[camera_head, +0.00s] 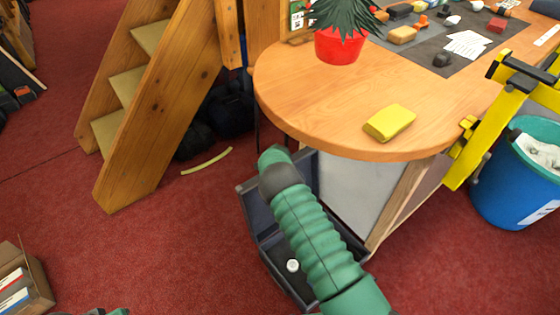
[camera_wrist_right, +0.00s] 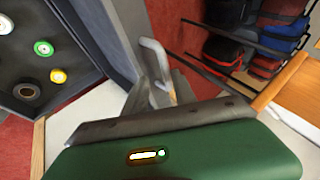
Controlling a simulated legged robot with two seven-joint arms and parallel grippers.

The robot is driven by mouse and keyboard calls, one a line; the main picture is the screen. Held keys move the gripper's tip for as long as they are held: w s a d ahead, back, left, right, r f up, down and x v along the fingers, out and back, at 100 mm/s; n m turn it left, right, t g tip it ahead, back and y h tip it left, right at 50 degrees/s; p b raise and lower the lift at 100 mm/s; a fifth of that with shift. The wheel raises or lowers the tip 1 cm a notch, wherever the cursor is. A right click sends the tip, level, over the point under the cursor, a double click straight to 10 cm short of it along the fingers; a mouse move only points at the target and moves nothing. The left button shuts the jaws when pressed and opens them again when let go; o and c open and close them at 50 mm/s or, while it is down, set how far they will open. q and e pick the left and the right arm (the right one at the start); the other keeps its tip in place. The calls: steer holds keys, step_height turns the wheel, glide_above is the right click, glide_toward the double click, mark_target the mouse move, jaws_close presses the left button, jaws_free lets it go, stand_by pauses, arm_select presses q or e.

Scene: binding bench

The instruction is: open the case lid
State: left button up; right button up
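The case (camera_head: 246,205) is a dark grey box below the round end of the table. Its inside partly shows, with a small white roll (camera_head: 292,265) in it. A dark panel that may be its lid stands by the table side; my green ribbed right arm crosses in front. In the right wrist view the case's dark interior (camera_wrist_right: 85,45) holds several rolls. My right gripper (camera_wrist_right: 160,88) is at a pale grey curved piece, perhaps a handle, beside the case wall. I cannot tell whether it grips it. The head view hides its fingers.
The wooden table (camera_head: 300,95) carries a yellow sponge (camera_head: 389,122) and a plant in a red pot (camera_head: 340,46). A blue bin (camera_head: 515,190) and yellow frame (camera_head: 478,145) stand right. Wooden steps (camera_head: 150,110) stand left. The red carpet left of the case is mostly clear.

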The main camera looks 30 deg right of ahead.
steer(key=p+v, duration=0.4)
steer(key=v, duration=1.2)
steer(key=shift+r+p, duration=0.2)
steer(key=shift+p, duration=0.1)
steer(key=shift+a, duration=0.1)
